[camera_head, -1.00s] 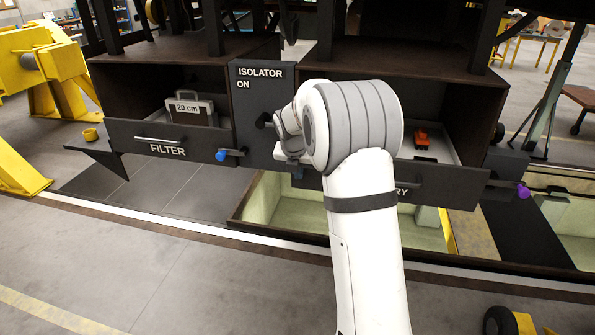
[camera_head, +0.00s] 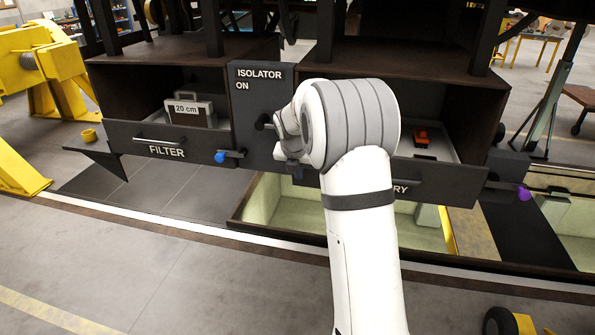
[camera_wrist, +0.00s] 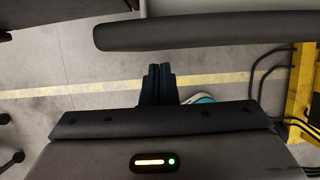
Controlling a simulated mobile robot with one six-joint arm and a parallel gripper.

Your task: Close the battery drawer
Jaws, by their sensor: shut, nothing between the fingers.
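The battery drawer (camera_head: 438,183) is the right-hand drawer under the railcar and stands pulled out. Its dark front shows only the letters "RY"; my arm covers the rest. An orange-red item (camera_head: 421,139) lies inside it. My gripper (camera_wrist: 160,72) shows in the wrist view with its two dark fingertips together and nothing between them. In the head view my wrist is at the drawer's left end, and the fingers are mostly hidden. A dark bar (camera_wrist: 200,31) crosses the wrist view beyond the fingertips; I cannot tell if it is part of the drawer or if they touch.
The filter drawer (camera_head: 190,146) on the left is also out and holds a grey case (camera_head: 190,112) marked "20 cm". The isolator panel (camera_head: 262,100) stands between the drawers. An open pit (camera_head: 300,214) lies below. The floor in front is mostly clear.

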